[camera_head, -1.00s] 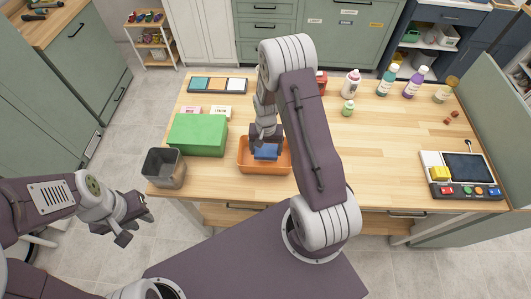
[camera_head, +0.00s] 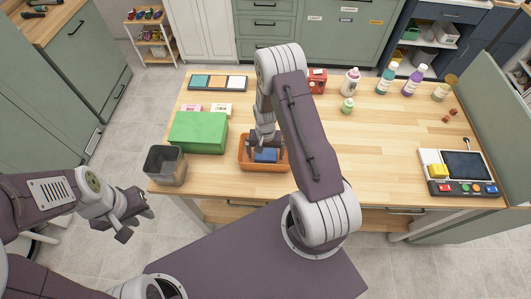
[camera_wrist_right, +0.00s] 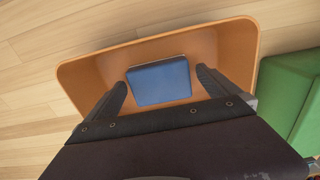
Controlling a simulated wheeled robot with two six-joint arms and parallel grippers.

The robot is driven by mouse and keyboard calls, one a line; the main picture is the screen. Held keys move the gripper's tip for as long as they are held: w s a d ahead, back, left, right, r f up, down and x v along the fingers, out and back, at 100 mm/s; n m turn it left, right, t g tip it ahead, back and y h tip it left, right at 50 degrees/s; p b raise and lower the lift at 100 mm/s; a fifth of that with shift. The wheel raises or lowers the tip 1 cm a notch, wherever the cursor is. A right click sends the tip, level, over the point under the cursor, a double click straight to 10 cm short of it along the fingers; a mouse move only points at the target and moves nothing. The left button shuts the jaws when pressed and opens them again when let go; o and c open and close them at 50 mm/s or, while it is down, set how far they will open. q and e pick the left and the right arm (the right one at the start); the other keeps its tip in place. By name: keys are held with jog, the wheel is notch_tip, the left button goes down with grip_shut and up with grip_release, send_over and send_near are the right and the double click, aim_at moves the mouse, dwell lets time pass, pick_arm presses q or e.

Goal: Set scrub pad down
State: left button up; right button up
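The blue scrub pad (camera_head: 266,156) lies inside the orange tray (camera_head: 244,162) on the wooden table. In the right wrist view the pad (camera_wrist_right: 160,82) is flat, with the tray's wall (camera_wrist_right: 90,68) around it. My right gripper (camera_head: 266,149) reaches down into the tray. Its fingers (camera_wrist_right: 162,92) are spread on both sides of the pad, with a gap at each side, so it is open. My left gripper (camera_head: 137,222) is open and empty, off the table's front left, away from the pad.
A green box (camera_head: 198,132) and a dark open bin (camera_head: 165,166) stand left of the tray. Several bottles (camera_head: 385,80) stand at the back right. A panel with a screen (camera_head: 460,172) is at the right. The table between tray and panel is mostly clear.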

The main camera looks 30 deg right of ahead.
aim_at(266, 155)
jog(key=shift+r, duration=0.1)
notch_tip(266, 155, up, 12)
jog(key=b, duration=0.3)
jog(key=s+a+r+n+t, duration=0.1)
jog(key=s+a+r+n, duration=0.25)
jog(key=s, duration=0.35)
jog(key=s+a+r+n, duration=0.3)
jog(key=s+a, duration=0.1)
jog(key=s, duration=0.2)
notch_tip(266, 155, down, 9)
jog(key=b, duration=0.8)
jog(key=shift+w+d, duration=0.2)
jog(key=shift+w, duration=0.25)
jog(key=shift+s+r+m, duration=0.1)
jog(key=shift+s+m, duration=0.05)
jog(key=shift+m, duration=0.1)
